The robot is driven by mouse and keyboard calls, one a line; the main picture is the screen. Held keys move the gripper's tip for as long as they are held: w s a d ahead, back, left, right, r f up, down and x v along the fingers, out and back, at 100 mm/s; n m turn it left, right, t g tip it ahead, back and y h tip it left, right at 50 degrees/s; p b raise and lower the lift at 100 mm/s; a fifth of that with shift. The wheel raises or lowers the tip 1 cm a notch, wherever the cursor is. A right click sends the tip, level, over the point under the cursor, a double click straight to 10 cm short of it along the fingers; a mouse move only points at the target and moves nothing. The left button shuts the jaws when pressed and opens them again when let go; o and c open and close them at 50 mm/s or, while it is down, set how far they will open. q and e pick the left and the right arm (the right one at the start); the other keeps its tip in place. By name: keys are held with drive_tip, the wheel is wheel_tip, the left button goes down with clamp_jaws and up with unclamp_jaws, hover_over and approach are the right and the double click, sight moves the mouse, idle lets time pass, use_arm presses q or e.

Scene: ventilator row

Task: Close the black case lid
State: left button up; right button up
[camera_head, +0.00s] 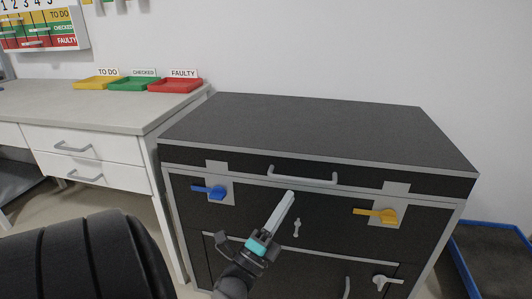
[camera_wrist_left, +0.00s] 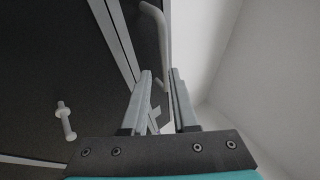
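The black case (camera_head: 320,215) stands in front of me with its grey-edged lid (camera_head: 320,125) lying down flat on top, as far as the head view shows. A grey handle (camera_head: 303,180) is on the lid's front face; a handle also shows in the left wrist view (camera_wrist_left: 158,30). A blue latch (camera_head: 208,191) and a yellow latch (camera_head: 376,214) are on the front below the lid. My left gripper (camera_head: 289,196) is just below the handle. In the left wrist view its fingers (camera_wrist_left: 160,75) are apart, with nothing clearly held. My right gripper is not in view.
A white desk (camera_head: 100,110) with a yellow tray (camera_head: 97,83), a green tray (camera_head: 134,84) and a red tray (camera_head: 175,86) stands at the left. A blue-rimmed dark mat (camera_head: 495,262) lies on the floor at the right. Smaller pale handles are on the case's lower front.

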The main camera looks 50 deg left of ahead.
use_arm(q)
drive_tip(key=v, duration=0.9)
drive_tip(key=shift+d+p, duration=0.2)
drive_tip(key=shift+p, duration=0.25)
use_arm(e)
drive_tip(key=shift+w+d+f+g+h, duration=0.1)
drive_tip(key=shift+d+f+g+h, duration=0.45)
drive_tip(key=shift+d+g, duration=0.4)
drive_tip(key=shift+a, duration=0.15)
